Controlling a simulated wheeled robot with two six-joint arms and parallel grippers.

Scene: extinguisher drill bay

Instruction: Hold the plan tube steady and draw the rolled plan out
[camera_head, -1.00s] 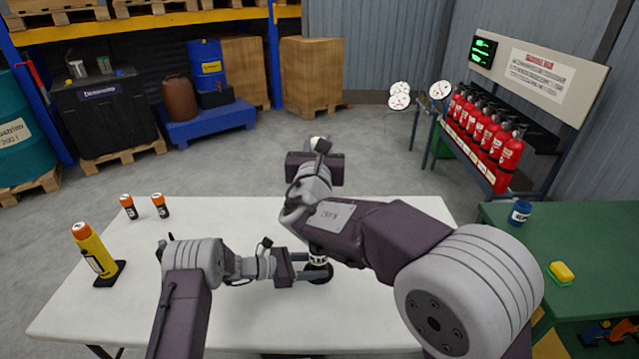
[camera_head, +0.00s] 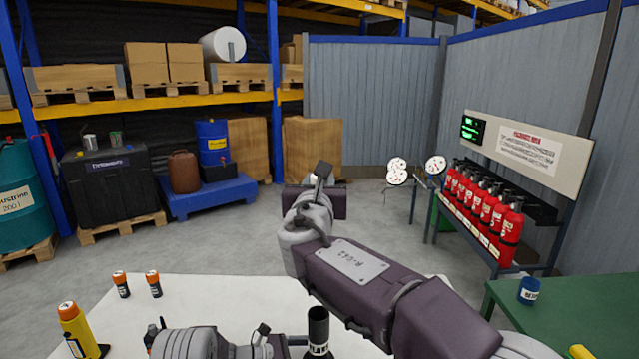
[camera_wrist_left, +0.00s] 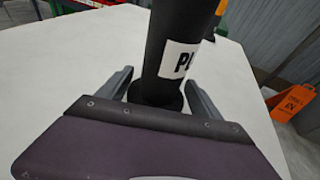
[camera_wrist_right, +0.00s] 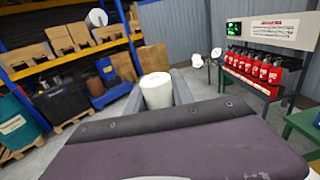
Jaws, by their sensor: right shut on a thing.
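The plan tube (camera_wrist_left: 178,45) is black with a white label and stands on a round foot in the left wrist view. Its upper end (camera_head: 318,325) shows at the bottom of the head view, with no plan seen sticking out. My left gripper (camera_wrist_left: 160,75) has its fingers on either side of the tube, low down, with a gap visible at the left finger. My right gripper (camera_wrist_right: 157,85) is shut on the white rolled plan (camera_wrist_right: 157,92), held up in the air.
Two small orange-capped cylinders (camera_head: 153,284) and a yellow bottle (camera_head: 76,330) stand on the white table (camera_head: 225,300) at left. A green bench (camera_head: 555,305) with a blue cup (camera_head: 531,291) is at right. Red extinguishers (camera_head: 485,210) line a rack behind.

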